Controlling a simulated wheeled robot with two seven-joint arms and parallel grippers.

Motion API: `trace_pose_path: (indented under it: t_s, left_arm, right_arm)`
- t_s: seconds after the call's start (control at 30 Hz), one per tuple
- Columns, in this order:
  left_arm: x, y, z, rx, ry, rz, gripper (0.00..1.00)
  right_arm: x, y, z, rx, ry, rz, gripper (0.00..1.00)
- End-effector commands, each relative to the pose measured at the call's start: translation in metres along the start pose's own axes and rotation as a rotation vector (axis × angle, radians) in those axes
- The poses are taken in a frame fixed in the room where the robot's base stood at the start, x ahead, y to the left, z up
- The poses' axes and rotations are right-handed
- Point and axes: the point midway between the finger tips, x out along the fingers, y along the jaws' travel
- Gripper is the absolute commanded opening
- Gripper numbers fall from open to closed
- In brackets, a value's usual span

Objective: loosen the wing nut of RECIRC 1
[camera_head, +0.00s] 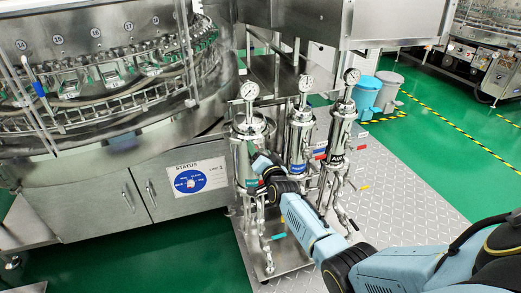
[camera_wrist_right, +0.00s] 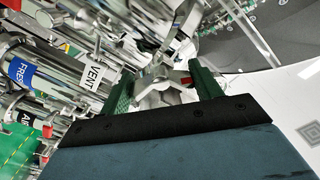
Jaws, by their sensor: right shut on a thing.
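Three upright steel filter housings with gauges on top stand beside the washer: a left one (camera_head: 240,142), a middle one (camera_head: 299,134) and a right one (camera_head: 340,127). I cannot read the name RECIRC 1 on any of them. My right gripper (camera_head: 259,163) is at the left housing in the head view, its fingertips mostly hidden by my wrist. In the right wrist view, the green fingers of my right gripper (camera_wrist_right: 163,84) stand either side of a silver wing nut (camera_wrist_right: 165,80) and hold it. My left gripper is not in view.
Steel pipes and valves with coloured handles crowd below the housings. The wrist view shows a VENT tag (camera_wrist_right: 94,73) and a blue label (camera_wrist_right: 22,72) close by. A washer cabinet (camera_head: 125,200) stands left. The tread-plate floor (camera_head: 400,205) at right is clear.

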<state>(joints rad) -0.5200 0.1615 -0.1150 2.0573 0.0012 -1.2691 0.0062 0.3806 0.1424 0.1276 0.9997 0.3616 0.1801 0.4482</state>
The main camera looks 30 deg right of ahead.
Motion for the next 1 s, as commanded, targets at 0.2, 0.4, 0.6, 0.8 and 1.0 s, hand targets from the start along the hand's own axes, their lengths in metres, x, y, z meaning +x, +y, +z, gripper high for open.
trace_pose_path:
  t_s: [0.2, 0.4, 0.6, 0.8, 1.0]
  left_arm:
    - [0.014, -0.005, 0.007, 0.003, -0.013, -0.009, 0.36]
    - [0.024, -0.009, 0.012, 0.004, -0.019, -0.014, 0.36]
    - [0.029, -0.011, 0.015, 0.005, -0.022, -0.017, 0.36]
    - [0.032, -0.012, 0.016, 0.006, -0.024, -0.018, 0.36]
    - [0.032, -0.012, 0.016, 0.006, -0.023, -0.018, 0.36]
  right_arm:
    - [0.0, 0.001, -0.001, -0.196, 0.0, 0.001, 0.41]
    - [0.0, 0.002, -0.001, -0.343, -0.001, 0.002, 0.41]
    - [0.0, 0.002, -0.001, -0.442, 0.0, 0.001, 0.41]
    - [0.0, 0.002, -0.001, -0.496, 0.0, 0.001, 0.41]
    - [0.0, 0.002, -0.001, -0.513, 0.0, 0.001, 0.41]
